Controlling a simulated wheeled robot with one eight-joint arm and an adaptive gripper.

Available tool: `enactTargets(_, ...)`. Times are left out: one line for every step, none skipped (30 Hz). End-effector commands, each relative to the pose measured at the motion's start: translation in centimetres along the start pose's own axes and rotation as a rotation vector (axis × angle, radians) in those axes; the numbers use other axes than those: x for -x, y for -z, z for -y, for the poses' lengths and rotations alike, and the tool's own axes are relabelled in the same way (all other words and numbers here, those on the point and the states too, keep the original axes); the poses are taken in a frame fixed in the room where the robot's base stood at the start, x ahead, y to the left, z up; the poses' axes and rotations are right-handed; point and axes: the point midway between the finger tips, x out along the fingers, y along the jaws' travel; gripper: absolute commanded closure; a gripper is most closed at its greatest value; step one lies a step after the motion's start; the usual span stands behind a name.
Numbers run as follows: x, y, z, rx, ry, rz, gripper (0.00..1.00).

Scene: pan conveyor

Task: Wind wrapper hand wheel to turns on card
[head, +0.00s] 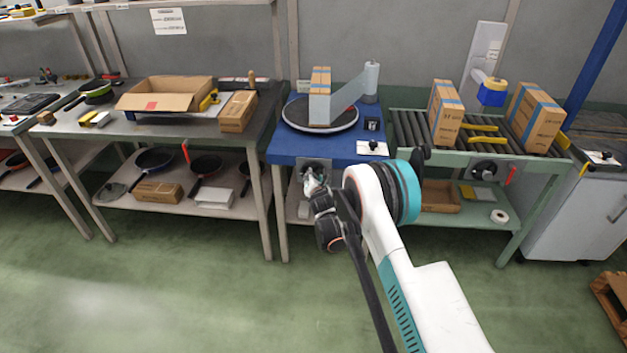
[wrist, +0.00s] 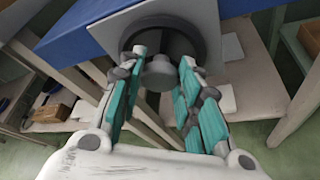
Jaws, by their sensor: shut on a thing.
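The hand wheel (wrist: 178,42) is a dark round part on a grey plate at the front of the blue wrapper table. My gripper (wrist: 162,66) is shut on the hand wheel, with its teal fingers on both sides of it and a grey knob (wrist: 160,76) between them. In the head view my gripper (head: 312,178) is at the front plate and hides most of the wheel. On the wrapper, a carton (head: 320,82) stands upright on the round turntable (head: 293,115). Grey film (head: 347,97) runs from it to an upright roll (head: 371,80). A white card (head: 372,147) lies near the front edge; its print is too small to read.
A roller conveyor (head: 410,130) with two taped cartons stands right of the wrapper, with another wheel (head: 489,170) on its front. A bench (head: 80,128) with an open box stands left. Table legs and a lower shelf are close below my gripper. The green floor in front is clear.

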Motion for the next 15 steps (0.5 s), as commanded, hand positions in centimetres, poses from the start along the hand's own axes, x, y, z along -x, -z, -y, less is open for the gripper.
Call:
enactTargets(0.0,-0.06,0.05,0.0,0.001,0.001,0.92)
enactTargets(0.0,-0.06,0.05,0.001,0.001,0.001,0.64)
enactTargets(0.0,-0.06,0.05,0.001,0.001,0.001,0.55)
enactTargets(0.0,-0.06,0.05,0.001,0.001,0.001,0.48)
enactTargets(0.0,-0.06,0.04,0.001,0.001,0.0,0.48)
enactTargets(0.0,-0.05,0.04,0.001,0.001,0.0,0.48)
enactTargets(0.0,-0.05,0.04,0.001,0.001,0.0,0.48)
enactTargets(0.0,-0.04,0.03,0.001,0.001,0.0,0.48)
enactTargets(0.0,-0.03,0.03,0.001,0.001,0.0,0.48)
enactTargets(0.0,-0.03,0.03,0.001,0.001,0.0,0.48)
enactTargets(0.0,-0.03,0.02,0.001,0.001,0.0,0.48)
enactTargets(0.0,-0.02,0.02,0.001,0.001,0.0,0.48)
enactTargets(0.01,-0.02,0.02,0.001,0.001,0.0,0.48)
enactTargets(0.05,-0.02,0.01,0.001,0.001,0.0,0.48)
enactTargets(0.16,-0.02,0.01,0.001,0.001,0.0,0.48)
